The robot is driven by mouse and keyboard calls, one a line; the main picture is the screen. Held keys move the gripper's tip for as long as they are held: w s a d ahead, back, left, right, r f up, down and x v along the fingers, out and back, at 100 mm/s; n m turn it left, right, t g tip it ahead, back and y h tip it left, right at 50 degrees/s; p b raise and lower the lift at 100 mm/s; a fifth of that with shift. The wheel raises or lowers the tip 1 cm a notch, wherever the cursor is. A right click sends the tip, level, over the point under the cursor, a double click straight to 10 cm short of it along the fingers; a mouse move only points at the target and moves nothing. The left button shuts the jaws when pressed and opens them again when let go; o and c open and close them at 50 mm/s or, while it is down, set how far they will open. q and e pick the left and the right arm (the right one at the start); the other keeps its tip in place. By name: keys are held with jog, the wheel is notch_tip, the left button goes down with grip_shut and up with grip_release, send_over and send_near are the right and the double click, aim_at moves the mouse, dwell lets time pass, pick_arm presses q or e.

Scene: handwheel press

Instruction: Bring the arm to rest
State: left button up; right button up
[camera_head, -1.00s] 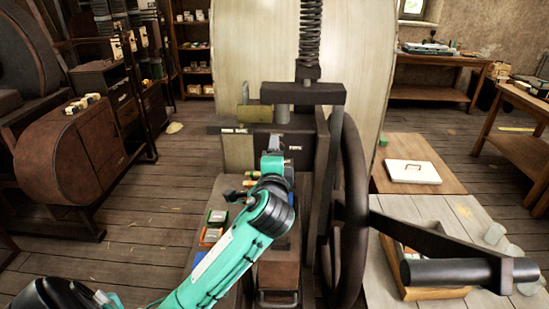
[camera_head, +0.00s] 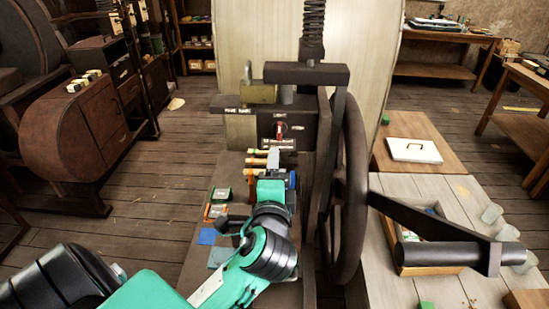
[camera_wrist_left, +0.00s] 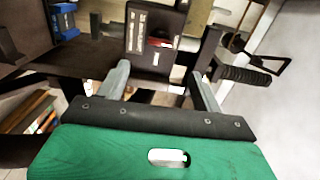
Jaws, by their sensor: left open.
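The press has a dark handwheel (camera_head: 350,190) at its right, with a crank arm and thick handle (camera_head: 445,255) reaching toward the lower right. A dark control panel with labels and a red switch (camera_head: 280,128) sits on the press frame. My left gripper (camera_head: 272,160) is in front of and below this panel, apart from it and from the handwheel. In the left wrist view, its two grey fingers (camera_wrist_left: 160,85) are spread wide with nothing held between them. The panel and its red switch (camera_wrist_left: 158,42) show beyond the fingers. My right gripper is not in view.
Small coloured boxes (camera_head: 215,210) lie left of my left wrist. A wooden table (camera_head: 455,195) at the right bears a white case (camera_head: 414,150) and several glasses. A brown rounded cabinet (camera_head: 75,130) stands at the left. Open floor (camera_head: 165,180) lies between cabinet and press.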

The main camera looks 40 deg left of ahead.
pick_arm(q)
jog(key=shift+s+d, duration=0.2)
dwell(0.6)
jog(key=s+d+f+n+g+h, duration=0.1)
jog(key=s+f+n+g+h, duration=0.15)
jog(key=f, duration=0.65)
jog(key=s+d+f+n+g+h, duration=0.1)
jog(key=s+f+n+g+h, duration=0.2)
jog(key=f, duration=0.5)
jog(key=s+d+f+n+g+h, duration=0.4)
jog(key=s+f+g, duration=0.2)
jog(key=s+f, duration=0.65)
notch_tip(320, 180, down, 31)
jog(key=s+g, duration=0.2)
jog(key=s+a+f+b, duration=0.1)
jog(key=s+a+f, duration=0.2)
jog(key=s+f, duration=1.5)
notch_tip(320, 180, down, 2)
jog(key=shift+s+a+f+g, duration=0.1)
jog(key=shift+s+a+g, duration=0.1)
jog(key=shift+g, duration=0.15)
